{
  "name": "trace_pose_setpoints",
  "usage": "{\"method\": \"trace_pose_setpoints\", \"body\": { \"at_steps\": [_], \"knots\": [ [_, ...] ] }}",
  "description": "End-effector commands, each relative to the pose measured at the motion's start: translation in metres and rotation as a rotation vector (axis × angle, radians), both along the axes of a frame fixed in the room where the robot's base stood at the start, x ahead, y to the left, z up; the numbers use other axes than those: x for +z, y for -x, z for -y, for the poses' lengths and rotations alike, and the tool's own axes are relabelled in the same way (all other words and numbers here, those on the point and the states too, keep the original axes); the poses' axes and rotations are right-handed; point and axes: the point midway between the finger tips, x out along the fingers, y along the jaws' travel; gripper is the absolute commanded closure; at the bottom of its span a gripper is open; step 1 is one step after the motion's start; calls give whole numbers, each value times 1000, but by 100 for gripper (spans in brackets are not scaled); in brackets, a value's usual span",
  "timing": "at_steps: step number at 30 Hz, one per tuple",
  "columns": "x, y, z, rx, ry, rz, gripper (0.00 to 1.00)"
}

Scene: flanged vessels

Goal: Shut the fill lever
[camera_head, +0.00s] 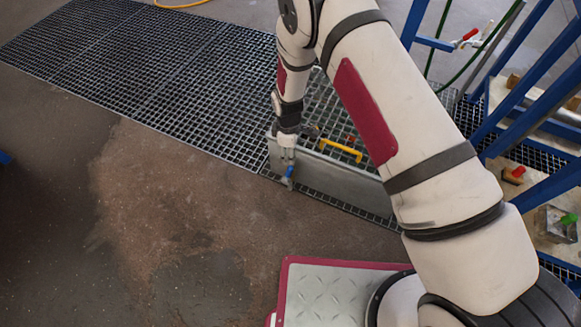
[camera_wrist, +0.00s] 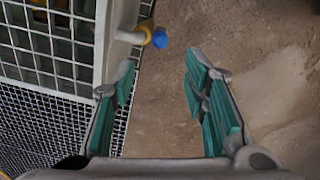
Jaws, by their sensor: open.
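A grey metal box (camera_head: 330,185) stands at the edge of the floor grating. A small blue-ended fitting (camera_head: 288,174) sticks out from its left end. In the wrist view its blue end (camera_wrist: 160,39) and a yellow part (camera_wrist: 147,30) sit on a short pale stub from the box wall (camera_wrist: 118,40). I cannot tell for sure whether this is the fill lever. My gripper (camera_head: 288,160) points down at the fitting. In the wrist view my gripper (camera_wrist: 160,75) is open and empty, with the blue end just beyond and between its fingertips, apparently untouched.
A yellow handle (camera_head: 340,150) lies across the box top, with a small red part behind it. Blue frame posts (camera_head: 530,90) stand at the right, with red-handled valves (camera_head: 470,34) and a green-handled one (camera_head: 568,218). Bare floor (camera_head: 150,200) is open at the left.

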Motion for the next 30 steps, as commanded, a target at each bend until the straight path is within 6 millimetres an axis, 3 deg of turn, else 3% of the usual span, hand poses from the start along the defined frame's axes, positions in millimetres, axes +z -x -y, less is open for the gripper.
{"method": "trace_pose_setpoints", "body": {
  "at_steps": [18,24,30],
  "knots": [
    [-109,-4,1,-3,1,-1,59],
    [-128,-5,1,-2,0,0,59],
    [-132,-6,1,-2,0,0,59]
  ]
}}
